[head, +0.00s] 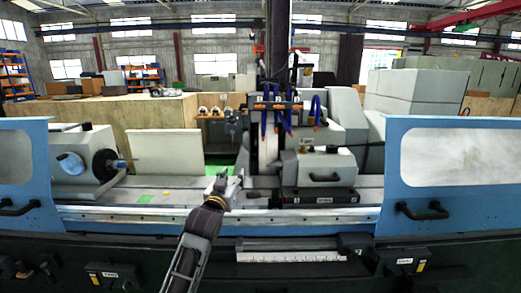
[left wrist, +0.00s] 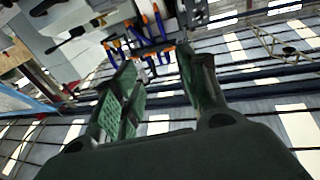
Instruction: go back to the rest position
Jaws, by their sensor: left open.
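My left gripper (head: 228,183) reaches in from the bottom of the head view, over the front of the grinder bed (head: 150,198) near the middle. In the left wrist view its two green-padded fingers (left wrist: 160,85) stand apart with nothing between them. The grinder's workhead (head: 85,160) with a dark chuck is on the left of the bed. The grey tailstock block (head: 320,170) is just right of my gripper. My right gripper is in neither view.
Blue sliding doors with windows stand at the left (head: 22,155) and right (head: 432,160). Blue coolant hoses with orange tips (head: 275,120) hang above the bed behind my gripper. A scale strip (head: 290,256) runs along the dark front. The bed between workhead and gripper is mostly clear.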

